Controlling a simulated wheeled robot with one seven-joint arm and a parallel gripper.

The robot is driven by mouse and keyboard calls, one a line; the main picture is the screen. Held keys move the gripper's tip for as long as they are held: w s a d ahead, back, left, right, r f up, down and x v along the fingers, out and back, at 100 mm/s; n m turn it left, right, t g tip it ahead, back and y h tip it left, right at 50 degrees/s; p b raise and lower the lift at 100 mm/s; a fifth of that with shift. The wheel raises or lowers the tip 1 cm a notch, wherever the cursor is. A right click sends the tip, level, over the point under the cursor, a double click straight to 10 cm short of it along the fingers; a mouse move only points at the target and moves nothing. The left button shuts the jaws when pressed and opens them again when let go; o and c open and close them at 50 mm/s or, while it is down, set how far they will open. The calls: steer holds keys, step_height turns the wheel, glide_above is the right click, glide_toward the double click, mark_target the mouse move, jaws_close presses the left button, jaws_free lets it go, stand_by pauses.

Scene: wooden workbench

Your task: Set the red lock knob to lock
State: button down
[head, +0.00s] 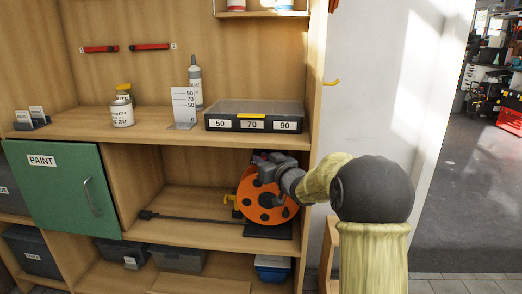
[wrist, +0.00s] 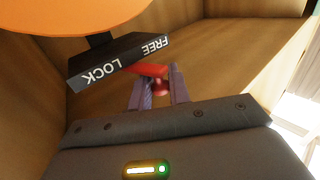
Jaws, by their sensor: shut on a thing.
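The red lock knob (wrist: 151,69) shows in the wrist view, beside a black block (wrist: 112,60) lettered FREE and LOCK upside down. My gripper (wrist: 158,80) is shut on the knob, with a finger on either side of its red stem. The red bar lies just below the lettered face; I cannot tell which word it is set to. In the head view the orange reel disc (head: 276,213) stands in the right lower bay of the shelf. My gripper (head: 262,166) is at its upper edge, where the knob and fingertips are hidden.
The shelf board (head: 158,124) lies above my gripper and carries a case (head: 254,110) marked 50, 70, 90. The bay's right wall is close to my arm. A green PAINT door (head: 65,190) is at left. A dark rod (head: 190,220) lies on the bay floor.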

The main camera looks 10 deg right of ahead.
steer(key=p, duration=0.1)
steer(key=n+y+p, duration=0.1)
steer(key=p, duration=0.1)
steer(key=shift+s+d+r+g+y, duration=0.15)
steer(key=shift+d+r+g+y, duration=0.15)
steer(key=shift+y, duration=0.1)
steer(key=shift+f+n+g+y+p, duration=0.1)
steer(key=shift+n+g+y+p, duration=0.25)
steer(key=shift+p, duration=0.2)
steer(key=shift+f+n+y, duration=0.15)
steer(key=shift+n+y, duration=0.1)
steer(key=c, duration=1.3)
jaws_free()
steer(key=shift+a+f+h+b, duration=0.1)
steer(key=shift+f+h+b, duration=0.15)
steer(key=shift+h+b, duration=0.45)
